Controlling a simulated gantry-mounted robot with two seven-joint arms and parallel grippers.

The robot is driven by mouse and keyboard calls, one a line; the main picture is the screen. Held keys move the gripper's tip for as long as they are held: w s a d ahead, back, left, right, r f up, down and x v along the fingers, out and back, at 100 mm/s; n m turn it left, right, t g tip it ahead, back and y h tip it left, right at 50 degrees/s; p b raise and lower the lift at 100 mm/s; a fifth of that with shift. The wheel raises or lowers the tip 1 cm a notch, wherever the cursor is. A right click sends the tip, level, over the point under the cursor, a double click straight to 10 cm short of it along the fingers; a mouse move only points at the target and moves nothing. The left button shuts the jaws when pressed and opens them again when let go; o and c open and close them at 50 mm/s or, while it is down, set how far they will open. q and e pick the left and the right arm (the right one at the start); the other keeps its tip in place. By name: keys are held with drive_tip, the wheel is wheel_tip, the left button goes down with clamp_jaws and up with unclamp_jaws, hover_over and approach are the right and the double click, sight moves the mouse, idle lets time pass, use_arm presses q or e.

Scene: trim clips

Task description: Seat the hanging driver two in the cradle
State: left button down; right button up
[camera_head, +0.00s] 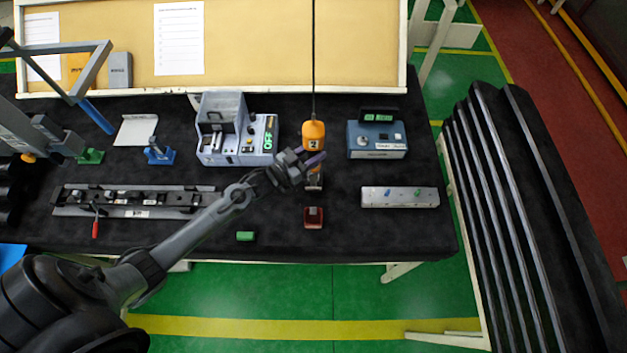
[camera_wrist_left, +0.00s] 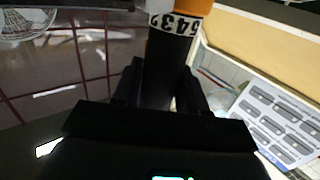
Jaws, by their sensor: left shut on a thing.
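Driver two (camera_head: 313,134), orange with a white "2" label, hangs upright from a thin dark cable over the middle of the bench. My left gripper (camera_head: 308,165) is shut on its dark body below the orange part. In the left wrist view the driver (camera_wrist_left: 168,72) shows as a black cylinder with a numbered white band and orange above it, between the fingers. Its lower end shows just below the gripper in the head view. A small red holder (camera_head: 314,224), which looks like the cradle, stands on the bench below the driver, apart from it. My right gripper is not in view.
A grey-blue machine (camera_head: 220,148) stands left of the driver, and a blue box with a green display (camera_head: 377,152) right of it. A pale tray (camera_head: 400,204) lies to the right. A green block (camera_head: 245,236) lies near the front edge. A long fixture (camera_head: 135,213) lies left.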

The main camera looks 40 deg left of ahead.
sight(309, 158)
use_arm(q)
drive_tip(key=shift+f+b, duration=0.85)
drive_tip(key=shift+f, duration=0.35)
idle(0.5)
unclamp_jaws()
idle(0.4)
drive_tip(key=shift+s+r, duration=0.1)
drive_tip(key=shift+s, duration=0.05)
idle(0.4)
drive_tip(key=shift+s+a+p, duration=0.1)
drive_tip(key=shift+s+p, duration=0.05)
drive_tip(key=shift+p, duration=0.2)
drive_tip(key=shift+r+p+v, duration=0.15)
drive_tip(key=shift+p+v, duration=0.3)
drive_tip(key=shift+v, duration=0.2)
drive_tip(key=shift+r+p+v, duration=0.15)
drive_tip(key=shift+p+v, duration=0.25)
drive_tip(key=shift+v, duration=0.2)
drive_tip(key=shift+r+p+v, duration=0.15)
drive_tip(key=shift+p+v, duration=0.35)
drive_tip(key=shift+v, duration=0.2)
drive_tip(key=shift+r+p+v, duration=0.15)
drive_tip(key=shift+p+v, duration=0.35)
drive_tip(key=shift+v, duration=0.2)
drive_tip(key=shift+r+p+v, duration=0.2)
drive_tip(key=shift+p+v, duration=0.4)
drive_tip(key=shift+v, duration=0.4)
drive_tip(key=shift+r+p+v, duration=0.15)
drive_tip(key=shift+p+v, duration=0.45)
drive_tip(key=shift+v, duration=0.35)
